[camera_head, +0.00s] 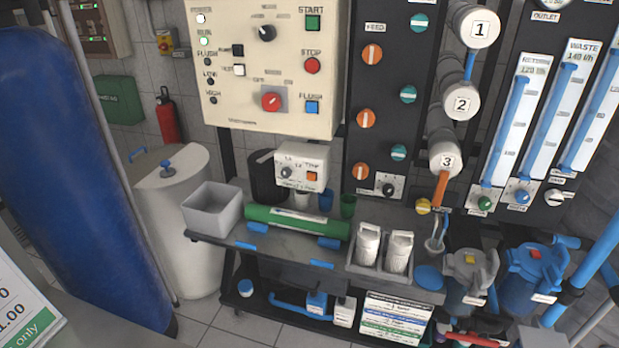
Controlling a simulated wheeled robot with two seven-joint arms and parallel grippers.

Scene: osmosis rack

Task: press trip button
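A small cream box (289,179) sits below the main control panel, above the bench. It has a knob (286,173) on the left and an orange square button (312,177) on the right. The small lettering above the orange button is too blurred to read with certainty, so I cannot confirm which button is marked trip. The cream control panel (240,105) above carries a green START button (313,22), a red STOP button (312,65), a blue FLUSH button (312,107) and a red rotary switch (271,101). Neither of my grippers is in view.
A dark valve board (383,100) stands right of the panel. A large blue tank (68,150) fills the left. The space before the small box looks clear.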

